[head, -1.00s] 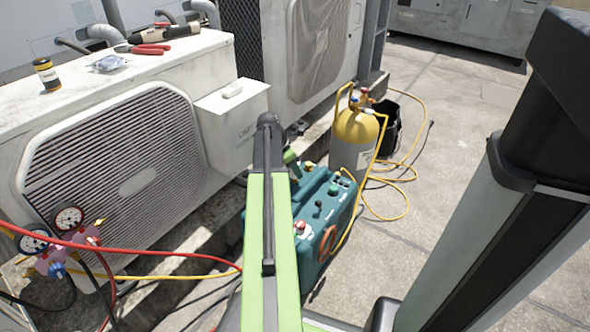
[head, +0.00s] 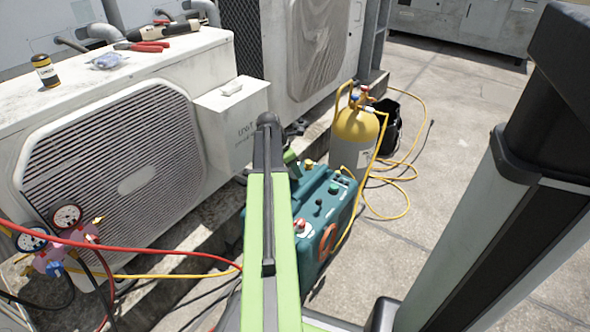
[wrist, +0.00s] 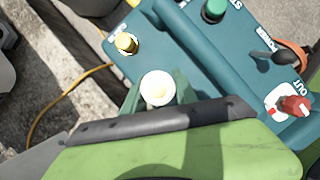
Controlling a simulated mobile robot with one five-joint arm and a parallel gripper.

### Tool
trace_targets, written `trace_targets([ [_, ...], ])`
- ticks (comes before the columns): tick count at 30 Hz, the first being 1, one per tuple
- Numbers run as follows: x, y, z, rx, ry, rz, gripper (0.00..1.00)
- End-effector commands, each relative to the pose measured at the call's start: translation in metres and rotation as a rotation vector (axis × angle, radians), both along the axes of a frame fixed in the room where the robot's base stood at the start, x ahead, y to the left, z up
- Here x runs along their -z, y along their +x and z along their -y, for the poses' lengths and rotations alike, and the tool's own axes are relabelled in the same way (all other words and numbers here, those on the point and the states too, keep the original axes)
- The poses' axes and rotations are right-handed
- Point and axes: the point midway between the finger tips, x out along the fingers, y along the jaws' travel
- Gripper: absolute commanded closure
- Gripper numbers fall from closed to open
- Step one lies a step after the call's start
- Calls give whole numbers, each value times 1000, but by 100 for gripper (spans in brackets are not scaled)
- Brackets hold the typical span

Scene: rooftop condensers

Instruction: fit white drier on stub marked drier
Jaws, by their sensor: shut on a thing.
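The white drier (wrist: 157,88) shows end-on as a pale round end in the wrist view, held between green jaws. My gripper (wrist: 158,102) is shut on it, above the near side of the teal machine (wrist: 185,45). A brass stub (wrist: 126,43) stands up from the machine's top, up and left of the drier in this picture, with lettering beside it partly cut off. The drier looks apart from the stub; its height above the machine is hard to tell. In the head view, the stub (head: 309,164) shows just right of my arm, which hides the drier.
The machine also carries a green knob (wrist: 214,10) and a red cap (wrist: 295,105). A yellow cylinder (head: 355,130) with yellow hoses stands behind it. The condenser (head: 120,150) is at left; gauges (head: 66,216) and a red hose are in front. Paving at right is mostly clear.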

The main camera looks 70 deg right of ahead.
Motion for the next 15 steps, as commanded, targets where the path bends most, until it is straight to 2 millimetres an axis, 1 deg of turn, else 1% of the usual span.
trace_targets([
  [15, 7, 0, 0, 0, 0, 0, 100],
])
